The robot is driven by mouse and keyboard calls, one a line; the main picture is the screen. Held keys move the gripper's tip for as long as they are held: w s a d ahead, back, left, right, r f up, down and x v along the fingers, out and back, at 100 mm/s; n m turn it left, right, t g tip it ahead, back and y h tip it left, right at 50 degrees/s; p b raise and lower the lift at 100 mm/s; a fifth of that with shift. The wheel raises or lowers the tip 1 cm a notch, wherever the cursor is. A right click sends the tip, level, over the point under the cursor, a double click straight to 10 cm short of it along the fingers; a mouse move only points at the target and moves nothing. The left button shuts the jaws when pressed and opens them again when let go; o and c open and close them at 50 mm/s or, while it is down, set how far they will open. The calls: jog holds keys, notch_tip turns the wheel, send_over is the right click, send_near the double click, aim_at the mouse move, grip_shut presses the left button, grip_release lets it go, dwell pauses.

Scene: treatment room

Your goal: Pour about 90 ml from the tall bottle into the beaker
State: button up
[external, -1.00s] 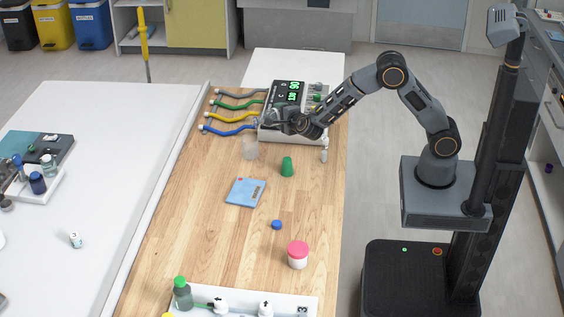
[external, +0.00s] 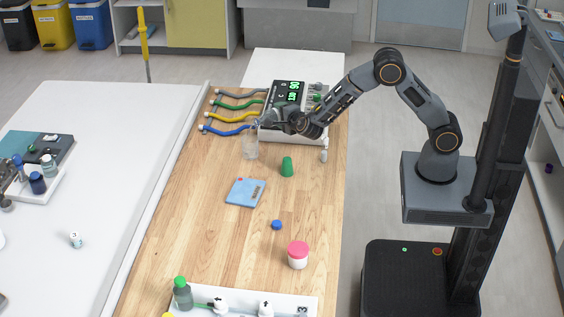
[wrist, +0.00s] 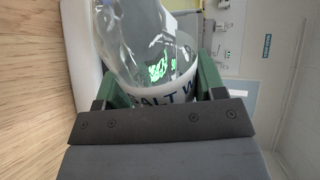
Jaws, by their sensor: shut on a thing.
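My gripper (external: 272,119) is shut on the tall bottle, which is clear with a white band reading "SALT W" (wrist: 150,97) in the wrist view. Its green finger pads press on either side of the bottle. In the external view the bottle is mostly hidden by my gripper, and a clear part of it seems to show just left of the jaws. Whether liquid is flowing, and the level in the beaker, I cannot tell.
A monitor (external: 289,92) with green digits and coloured cables (external: 232,116) stands just behind my gripper. A green cone-like piece (external: 287,167), a blue notebook (external: 245,192), a blue cap (external: 277,225) and a pink-lidded jar (external: 298,256) are nearer on the wooden table (external: 200,240).

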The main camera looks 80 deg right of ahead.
jog(key=shift+s+d, duration=0.15)
jog(key=shift+s+d, duration=0.15)
jog(key=shift+r+p, duration=0.1)
jog(key=shift+p, duration=0.2)
jog(key=shift+s+n+p, duration=0.1)
jog(key=shift+n+p, duration=0.4)
jog(key=shift+p, duration=0.7)
dwell(1.0)
jog(key=b, duration=0.2)
jog(key=f+m+b, duration=0.1)
jog(key=b, duration=0.1)
jog(key=shift+s+d+f, duration=0.1)
jog(key=shift+d+f, duration=0.05)
jog(key=shift+f, duration=0.1)
jog(key=m+b, duration=0.1)
jog(key=b, duration=0.2)
jog(key=shift+r, duration=0.45)
jog(key=shift+t, duration=0.3)
jog(key=b, duration=0.2)
jog(key=m+b, duration=0.1)
jog(key=b, duration=0.1)
jog(key=shift+s+f+m, duration=0.15)
jog(key=shift+f+m, duration=0.15)
